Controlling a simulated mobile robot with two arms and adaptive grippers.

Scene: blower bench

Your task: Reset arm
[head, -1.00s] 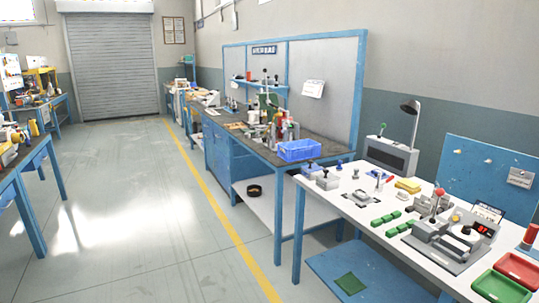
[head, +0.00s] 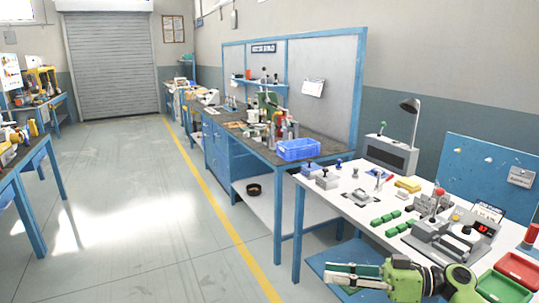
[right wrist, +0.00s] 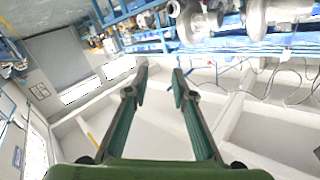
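My right gripper (head: 338,275) is in the lower right of the head view, in front of the white bench. Its green arm comes in from the bottom right, and its two fingers point left. In the right wrist view its fingers (right wrist: 160,82) stand apart with nothing between them, so it is open and empty. My left gripper is in neither view.
The white bench (head: 335,203) holds a grey fixture (head: 440,240), several green blocks (head: 389,218), a yellow block (head: 408,185), a red tray (head: 522,268) and a green tray (head: 500,288). The floor at left is clear.

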